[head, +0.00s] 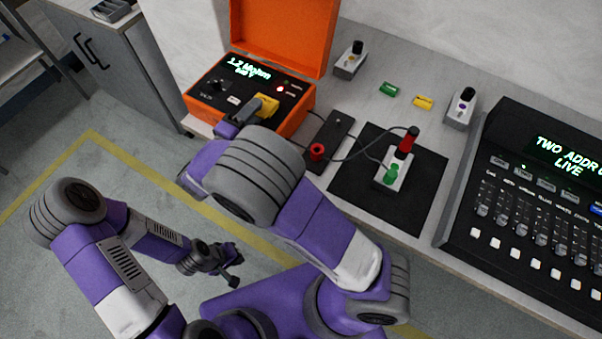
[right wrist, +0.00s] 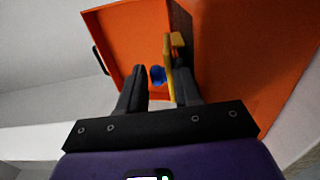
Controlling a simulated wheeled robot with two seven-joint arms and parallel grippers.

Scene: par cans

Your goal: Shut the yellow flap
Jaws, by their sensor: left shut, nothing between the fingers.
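The yellow flap (head: 268,104) is at the front right of the orange case's black panel (head: 235,84). In the right wrist view the yellow flap (right wrist: 169,68) shows nearly edge-on and raised, with a blue part (right wrist: 157,75) beside it. My right gripper (head: 254,107) is at the flap and partly hides it in the head view. Its fingers (right wrist: 160,88) are apart, with the flap close against the right-hand finger; I cannot tell whether they touch. My left gripper (head: 234,280) is shut and empty, low over the floor, away from the bench.
The orange case's lid (head: 285,35) stands open behind the panel. To the right are a black mat (head: 345,185) with a connector box (head: 391,178), a black strip (head: 333,135), small green (head: 389,89) and yellow (head: 423,102) blocks, and a console (head: 530,215).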

